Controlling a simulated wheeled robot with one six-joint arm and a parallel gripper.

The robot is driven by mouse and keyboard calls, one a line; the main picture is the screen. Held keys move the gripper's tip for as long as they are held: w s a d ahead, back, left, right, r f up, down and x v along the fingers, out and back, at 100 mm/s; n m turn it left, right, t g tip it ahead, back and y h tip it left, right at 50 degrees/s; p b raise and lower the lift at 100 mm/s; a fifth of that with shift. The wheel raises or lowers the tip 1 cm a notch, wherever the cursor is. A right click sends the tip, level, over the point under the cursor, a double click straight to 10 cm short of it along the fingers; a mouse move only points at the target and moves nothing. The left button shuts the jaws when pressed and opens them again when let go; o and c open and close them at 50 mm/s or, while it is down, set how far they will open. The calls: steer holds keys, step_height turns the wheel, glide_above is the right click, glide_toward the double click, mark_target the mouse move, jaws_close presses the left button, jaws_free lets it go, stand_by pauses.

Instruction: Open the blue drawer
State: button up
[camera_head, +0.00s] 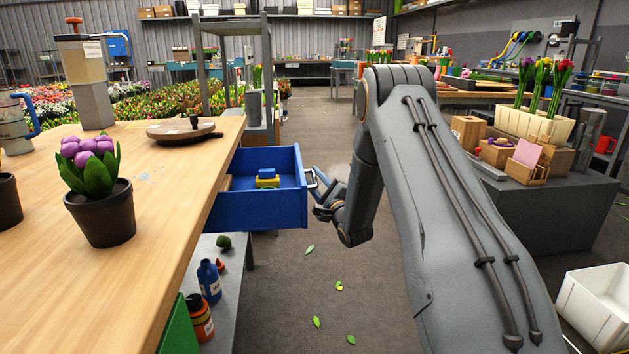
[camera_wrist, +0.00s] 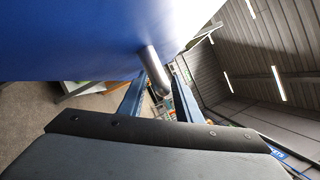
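The blue drawer (camera_head: 255,210) stands pulled out from under the wooden workbench, its inside showing in the head view. A yellow and blue item (camera_head: 267,178) lies in it. Its grey metal handle (camera_head: 310,178) is on the front, at the right. My gripper (camera_head: 316,190) is at this handle, coming from the right, with its fingers spread apart. In the wrist view, the blue drawer front (camera_wrist: 70,40) fills the upper left. The handle (camera_wrist: 154,68) shows between the two blue fingertips (camera_wrist: 160,75), with a gap beside it. Firm contact cannot be made out.
The workbench (camera_head: 190,190) bears a potted purple tulip (camera_head: 100,205) and a round wooden turntable (camera_head: 183,131). Bottles (camera_head: 209,281) stand on a lower shelf. A grey table (camera_head: 540,205) with flowers and boxes is at right. The aisle floor (camera_head: 310,265) is mostly clear, with scattered leaves.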

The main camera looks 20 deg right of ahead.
steer(key=p+v, duration=0.1)
steer(key=v, duration=0.7)
steer(key=shift+p, duration=0.35)
